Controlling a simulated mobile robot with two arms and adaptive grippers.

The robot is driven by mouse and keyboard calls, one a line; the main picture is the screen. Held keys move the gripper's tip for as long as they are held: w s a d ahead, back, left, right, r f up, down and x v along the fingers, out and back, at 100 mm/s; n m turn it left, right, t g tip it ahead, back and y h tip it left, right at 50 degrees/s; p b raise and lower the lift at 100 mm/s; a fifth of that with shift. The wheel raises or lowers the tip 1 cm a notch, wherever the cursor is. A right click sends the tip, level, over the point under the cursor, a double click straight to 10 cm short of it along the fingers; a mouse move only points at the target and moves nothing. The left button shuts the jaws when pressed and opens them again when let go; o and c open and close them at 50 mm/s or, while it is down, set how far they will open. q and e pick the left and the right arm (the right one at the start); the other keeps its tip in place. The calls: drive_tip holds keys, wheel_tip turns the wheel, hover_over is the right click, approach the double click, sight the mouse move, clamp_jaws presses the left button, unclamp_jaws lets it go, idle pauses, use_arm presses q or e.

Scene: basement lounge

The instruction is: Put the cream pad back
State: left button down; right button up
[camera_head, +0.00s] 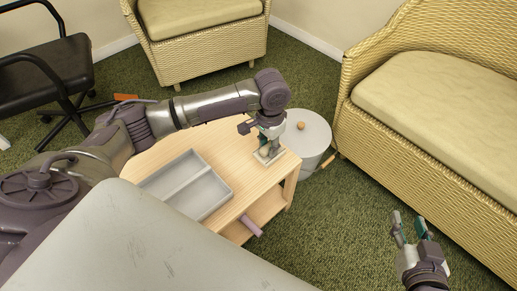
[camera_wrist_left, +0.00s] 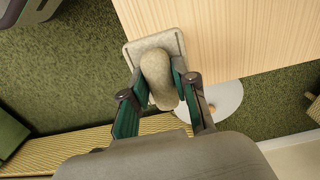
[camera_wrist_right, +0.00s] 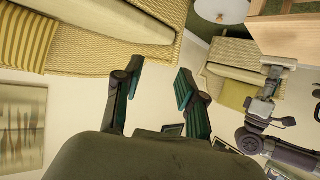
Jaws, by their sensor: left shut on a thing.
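The cream pad (camera_head: 264,158) is at the right corner of the light wooden table (camera_head: 231,148). In the left wrist view the pad (camera_wrist_left: 157,68) is a flat, rounded square plate with a thick rounded grip on top. My left gripper (camera_head: 267,145) points down and is shut on that grip, one finger on each side (camera_wrist_left: 160,90). The plate overlaps the table's edge in that view; I cannot tell whether it touches the tabletop. My right gripper (camera_head: 408,230) is open and empty, low over the carpet at the right; its fingers are apart in its wrist view (camera_wrist_right: 155,83).
A grey two-compartment tray (camera_head: 226,191) lies on the table, empty where visible. A white round drum with a wooden knob (camera_head: 312,130) stands just behind the table's right corner. A wicker sofa (camera_head: 430,95) is at right, an armchair (camera_head: 205,50) behind, an office chair (camera_head: 45,75) at left.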

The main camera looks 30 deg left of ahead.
use_arm(q)
drive_tip(key=w+a+f+b, duration=0.1)
drive_tip(key=w+a+f, duration=0.1)
drive_tip(key=a, duration=0.1)
drive_tip(key=w+a+f+b, duration=0.1)
drive_tip(key=a+f, duration=0.1)
drive_tip(key=shift+w+b, duration=0.3)
drive_tip(key=shift+w, duration=0.1)
drive_tip(key=shift+w+a, duration=0.1)
wheel_tip(320, 180, down, 4)
drive_tip(key=shift+r+b, duration=0.15)
drive_tip(key=shift+b, duration=0.9)
use_arm(e)
drive_tip(key=s+a+r+t+y, duration=0.1)
drive_tip(key=r+t+y, duration=0.1)
drive_tip(key=r+t, duration=0.4)
drive_tip(key=s+a+r+t+y, duration=0.1)
drive_tip(key=s+r+t+y, duration=0.1)
drive_tip(key=r+t, duration=0.5)
wheel_tip(320, 180, up, 6)
drive_tip(key=shift+r+t+y, duration=0.1)
drive_tip(key=shift+t+y, duration=0.2)
drive_tip(key=shift+y, duration=0.1)
